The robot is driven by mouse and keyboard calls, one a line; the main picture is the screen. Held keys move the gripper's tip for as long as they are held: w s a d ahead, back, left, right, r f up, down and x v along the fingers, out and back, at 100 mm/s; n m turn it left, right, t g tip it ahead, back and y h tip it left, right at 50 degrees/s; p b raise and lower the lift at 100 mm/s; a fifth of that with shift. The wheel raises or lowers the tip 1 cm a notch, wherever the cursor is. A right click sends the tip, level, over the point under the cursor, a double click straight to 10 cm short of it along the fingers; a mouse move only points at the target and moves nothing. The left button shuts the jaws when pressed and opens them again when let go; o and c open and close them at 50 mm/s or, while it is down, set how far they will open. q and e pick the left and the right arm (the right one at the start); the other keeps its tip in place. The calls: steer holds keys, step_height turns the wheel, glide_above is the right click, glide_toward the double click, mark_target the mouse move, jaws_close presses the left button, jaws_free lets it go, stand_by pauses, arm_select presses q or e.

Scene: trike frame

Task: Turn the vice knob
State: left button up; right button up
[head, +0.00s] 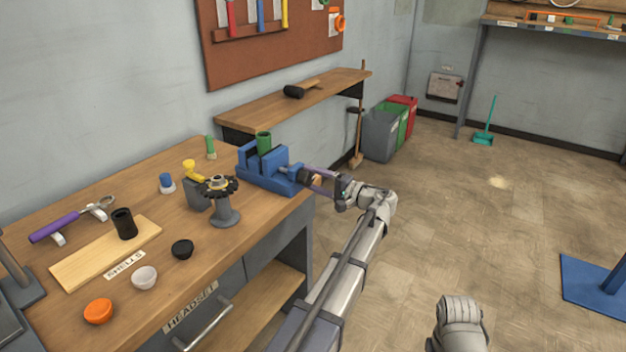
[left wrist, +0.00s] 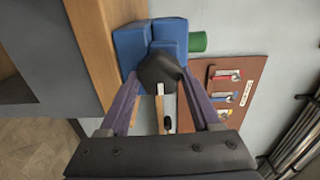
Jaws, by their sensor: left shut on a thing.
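The blue vice (head: 262,172) stands at the right end of the wooden workbench. A green cylinder (head: 264,141) stands upright at its jaws, and it also shows in the left wrist view (left wrist: 197,42). The dark vice knob (left wrist: 160,70) is at the vice's near end, facing the arm. My left gripper (head: 312,178) reaches the knob from the right. In the left wrist view its two purple fingers (left wrist: 160,88) are on either side of the knob, shut on it.
The bench (head: 195,245) holds a dark stand with a toothed ring (head: 222,200), an orange cap (head: 99,311), a white cap (head: 144,277) and a purple-handled tool (head: 60,224). A wall shelf (head: 300,97) is behind the vice. The floor to the right is mostly clear.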

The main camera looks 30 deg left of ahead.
stand_by(0.5)
arm_select(q)
steer(key=o, duration=1.4)
steer(key=shift+c, duration=0.2)
steer(key=shift+d, duration=0.1)
steer(key=d, duration=0.7)
steer(key=shift+s+d, duration=0.3)
steer(key=shift+d, duration=0.05)
